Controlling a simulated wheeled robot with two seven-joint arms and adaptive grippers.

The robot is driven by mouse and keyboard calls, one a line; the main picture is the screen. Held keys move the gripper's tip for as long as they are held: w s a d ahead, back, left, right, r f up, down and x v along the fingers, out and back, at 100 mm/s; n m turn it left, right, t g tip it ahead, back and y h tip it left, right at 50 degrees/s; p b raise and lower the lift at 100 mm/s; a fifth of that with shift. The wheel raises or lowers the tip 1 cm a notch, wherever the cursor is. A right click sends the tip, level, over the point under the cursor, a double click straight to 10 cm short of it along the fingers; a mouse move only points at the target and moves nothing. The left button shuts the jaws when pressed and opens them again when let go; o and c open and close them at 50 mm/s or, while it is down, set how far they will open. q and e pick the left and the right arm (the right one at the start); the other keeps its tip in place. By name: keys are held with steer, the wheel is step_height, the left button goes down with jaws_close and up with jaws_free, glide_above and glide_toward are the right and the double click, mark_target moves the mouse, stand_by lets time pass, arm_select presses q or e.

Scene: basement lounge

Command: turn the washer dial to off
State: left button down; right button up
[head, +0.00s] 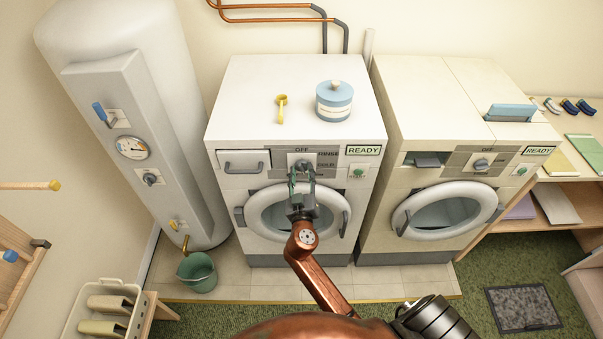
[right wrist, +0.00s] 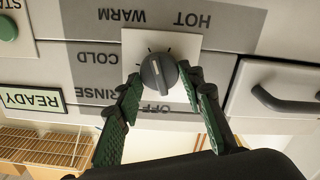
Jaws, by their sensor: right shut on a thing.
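The washer (head: 296,95) is the white machine in the middle of the head view, with a round door. Its dial (right wrist: 160,72) is a dark grey round knob with a pale line, on a white square plate. Around it the wrist view shows the upside-down words WARM, HOT, COLD, RINSE and OFF (right wrist: 155,108). The pale line slants; which word it marks is hard to tell. My right gripper (head: 302,175) reaches the panel from below. Its green fingers (right wrist: 158,88) are shut on the dial from both sides. My left gripper is not in view.
A similar machine (head: 420,95) with its own dial (head: 482,163) stands to the right. A blue jar (head: 334,103) and a yellow scoop (head: 281,109) are on the washer's top. A boiler (head: 130,120) and a green bucket (head: 197,272) are left. The washer's READY label (right wrist: 33,99) sits beside the dial.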

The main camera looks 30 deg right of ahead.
steer(key=n, duration=0.4)
steer(key=shift+n+p, duration=0.3)
steer(key=n+p, duration=0.1)
steer(key=n, duration=0.2)
steer(key=shift+a+n, duration=0.1)
steer(key=shift+n, duration=0.3)
steer(key=n+p, duration=0.2)
steer(key=n, duration=0.2)
steer(key=n+p, duration=0.1)
steer(key=n, duration=0.3)
steer(key=shift+p, duration=0.35)
steer(key=n+p, duration=0.2)
steer(key=n, duration=0.2)
steer(key=shift+n+p, duration=0.3)
steer(key=shift+p, duration=0.05)
steer(key=n+p, duration=0.2)
steer(key=n, duration=0.1)
steer(key=shift+n, duration=0.4)
steer(key=n+p, duration=0.3)
steer(key=n, duration=0.1)
steer(key=shift+f+p, duration=0.1)
steer(key=shift+p, duration=0.2)
steer(key=shift+f+n+p, duration=0.1)
steer(key=shift+n+p, duration=0.9)
steer(key=shift+n, duration=0.6)
